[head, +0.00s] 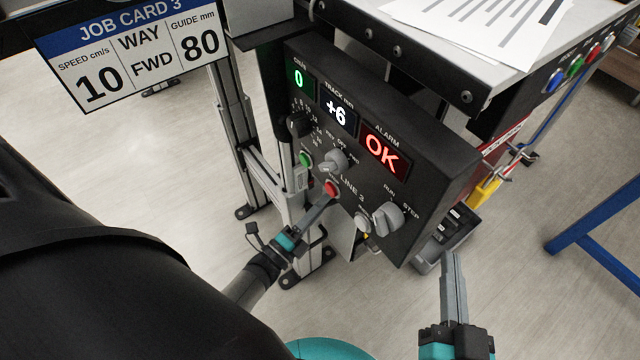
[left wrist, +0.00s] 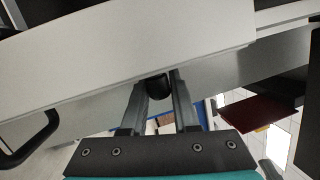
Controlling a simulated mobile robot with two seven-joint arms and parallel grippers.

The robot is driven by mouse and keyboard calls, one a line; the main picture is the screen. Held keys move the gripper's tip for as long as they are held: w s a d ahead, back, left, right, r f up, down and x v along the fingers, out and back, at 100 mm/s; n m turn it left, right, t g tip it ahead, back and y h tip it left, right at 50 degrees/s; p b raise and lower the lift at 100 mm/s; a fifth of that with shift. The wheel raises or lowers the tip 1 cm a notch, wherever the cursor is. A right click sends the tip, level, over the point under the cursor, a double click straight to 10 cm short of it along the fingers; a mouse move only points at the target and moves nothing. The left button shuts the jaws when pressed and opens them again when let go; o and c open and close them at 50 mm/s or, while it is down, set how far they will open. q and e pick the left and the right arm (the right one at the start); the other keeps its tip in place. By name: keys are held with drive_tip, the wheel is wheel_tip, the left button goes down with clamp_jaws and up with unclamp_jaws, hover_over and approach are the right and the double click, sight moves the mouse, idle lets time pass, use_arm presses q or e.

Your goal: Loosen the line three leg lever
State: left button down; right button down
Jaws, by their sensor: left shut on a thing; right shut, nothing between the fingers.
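The line three control panel (head: 345,130) fills the middle of the head view, with LINE 3 printed on its face. My left gripper (head: 328,200) reaches in below the panel's left part, and its fingertips overlap the red button in the picture. In the left wrist view my left gripper (left wrist: 160,92) is shut on a dark rounded end (left wrist: 158,87), which looks like the leg lever. The rest of the lever is hidden behind a pale grey beam. My right gripper (head: 451,258) is shut and empty, below the panel's right corner.
A job card (head: 135,50) reads 10, FWD, 80. The panel displays show 0, +6 and OK. Grey conveyor legs (head: 235,130) stand left of the panel. A blue frame (head: 590,240) stands at the right.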

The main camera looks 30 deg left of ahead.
use_arm(q)
drive_tip(key=c, duration=0.9)
unclamp_jaws()
drive_tip(key=shift+a+r, duration=0.1)
drive_tip(key=shift+o, duration=0.3)
drive_tip(key=v, duration=1.5)
